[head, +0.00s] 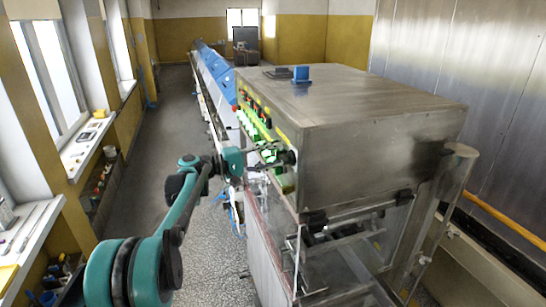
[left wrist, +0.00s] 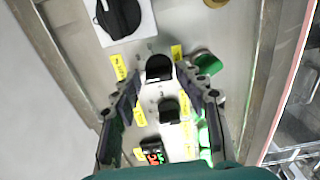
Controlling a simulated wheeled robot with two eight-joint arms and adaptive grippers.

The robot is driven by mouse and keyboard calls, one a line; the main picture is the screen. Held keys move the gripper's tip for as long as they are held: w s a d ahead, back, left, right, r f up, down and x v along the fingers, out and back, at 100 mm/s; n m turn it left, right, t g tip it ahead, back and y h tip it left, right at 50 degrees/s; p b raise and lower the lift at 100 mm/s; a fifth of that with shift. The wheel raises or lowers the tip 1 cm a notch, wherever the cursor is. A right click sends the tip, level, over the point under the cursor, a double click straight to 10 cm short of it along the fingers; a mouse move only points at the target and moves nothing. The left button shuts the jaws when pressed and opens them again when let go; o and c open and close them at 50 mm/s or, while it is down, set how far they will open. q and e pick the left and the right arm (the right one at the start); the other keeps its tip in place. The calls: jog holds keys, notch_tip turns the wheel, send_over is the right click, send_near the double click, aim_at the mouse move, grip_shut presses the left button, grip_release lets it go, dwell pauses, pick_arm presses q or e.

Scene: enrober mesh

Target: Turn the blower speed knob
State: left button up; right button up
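The control panel (head: 258,125) is on the left side of a steel machine (head: 365,115). In the left wrist view two small black knobs show on it, an upper one (left wrist: 159,67) and a lower one (left wrist: 168,110). The yellow labels beside them are too small to read, so I cannot tell which is the blower speed knob. My left gripper (head: 275,157) is at the panel. In the left wrist view its fingers (left wrist: 158,76) are open, with the tips on either side of the upper knob and visible gaps. My right gripper is not in view.
A long blue-covered line (head: 215,70) runs behind the machine. The aisle floor (head: 150,125) at left is clear.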

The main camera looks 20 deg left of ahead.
pick_arm(q)
jog(key=shift+a, duration=0.15)
jog(key=v, duration=0.7)
jog(key=shift+s+a, duration=0.3)
dwell(0.4)
